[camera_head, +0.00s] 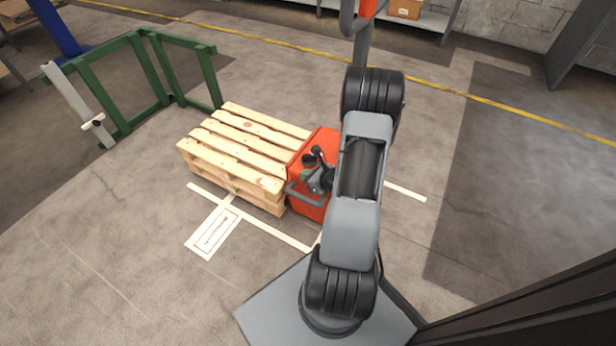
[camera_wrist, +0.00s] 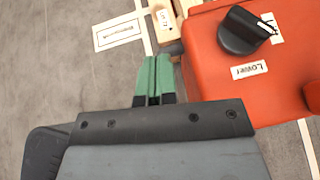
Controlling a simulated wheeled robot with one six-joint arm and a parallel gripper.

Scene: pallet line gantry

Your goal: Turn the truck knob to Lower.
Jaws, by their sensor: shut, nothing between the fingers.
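The orange pallet truck (camera_head: 307,206) stands against the end of a wooden pallet (camera_head: 232,163). In the wrist view, the truck top (camera_wrist: 207,58) carries a black knob (camera_wrist: 243,31). A white pointer mark on the knob faces right, towards a partly hidden white label (camera_wrist: 271,25). The "Lower" label (camera_wrist: 249,69) lies below the knob in the picture. My gripper (camera_wrist: 155,60) has green fingertips, shut and empty, to the left of the knob and apart from it. In the head view my arm partly covers the truck.
A green rail frame (camera_head: 150,75) stands beyond the pallet at the left. White floor lines and a marked floor sign (camera_head: 213,232) lie in front. A shelf with a cardboard box (camera_head: 404,8) stands at the back. Open floor lies to the left and right.

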